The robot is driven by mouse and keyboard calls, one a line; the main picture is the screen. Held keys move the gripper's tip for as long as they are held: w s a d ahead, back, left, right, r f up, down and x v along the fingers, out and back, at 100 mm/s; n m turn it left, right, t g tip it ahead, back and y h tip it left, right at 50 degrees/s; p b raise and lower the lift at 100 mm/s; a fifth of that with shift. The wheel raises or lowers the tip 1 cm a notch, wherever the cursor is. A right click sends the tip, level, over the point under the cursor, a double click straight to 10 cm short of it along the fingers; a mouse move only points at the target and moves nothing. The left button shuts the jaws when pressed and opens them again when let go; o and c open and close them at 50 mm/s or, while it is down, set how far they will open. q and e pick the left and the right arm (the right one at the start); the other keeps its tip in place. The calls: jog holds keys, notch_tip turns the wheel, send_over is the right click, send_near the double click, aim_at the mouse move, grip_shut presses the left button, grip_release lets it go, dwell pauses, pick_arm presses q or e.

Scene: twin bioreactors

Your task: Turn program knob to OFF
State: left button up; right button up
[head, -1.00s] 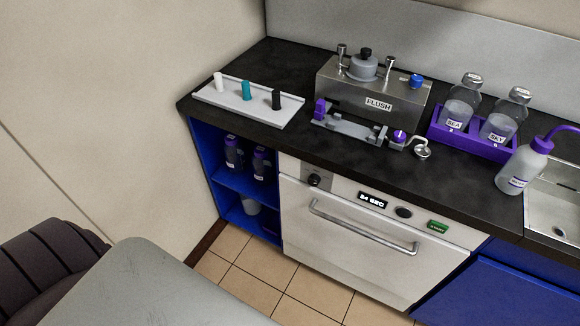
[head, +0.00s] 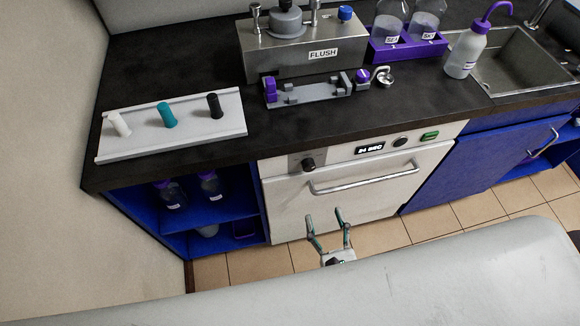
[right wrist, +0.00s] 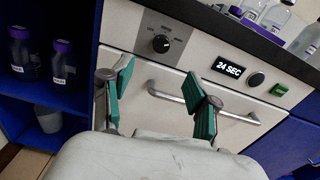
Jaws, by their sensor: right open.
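The program knob (head: 308,164) is a round black knob at the left of the white front panel of the machine under the counter. It also shows in the right wrist view (right wrist: 161,43), with small markings around it too small to read. My right gripper (head: 328,222) is open and empty, in front of the machine's door and below the knob in the head view. In the right wrist view its green-padded fingers (right wrist: 157,90) are spread, with the knob beyond and above the gap. Nothing touches the knob. My left gripper is not in view.
A door handle bar (right wrist: 205,105) crosses the machine's front below the knob. A display (right wrist: 229,68) reads 24 SEC, beside a dark round button (right wrist: 256,79) and a green button (right wrist: 279,89). An open blue shelf with bottles (head: 212,187) is at left.

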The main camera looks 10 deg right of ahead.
send_near(310, 169)
jog(key=w+p, duration=0.1)
jog(key=w, duration=0.3)
jog(key=w+p, duration=0.1)
jog(key=w, duration=0.3)
jog(key=shift+w+a+r, duration=0.15)
jog(key=shift+w, duration=0.1)
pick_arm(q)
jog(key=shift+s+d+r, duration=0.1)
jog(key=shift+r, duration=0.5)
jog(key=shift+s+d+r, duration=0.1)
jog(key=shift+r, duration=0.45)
pick_arm(e)
jog(key=shift+w, duration=0.35)
jog(key=shift+c, duration=0.2)
grip_shut()
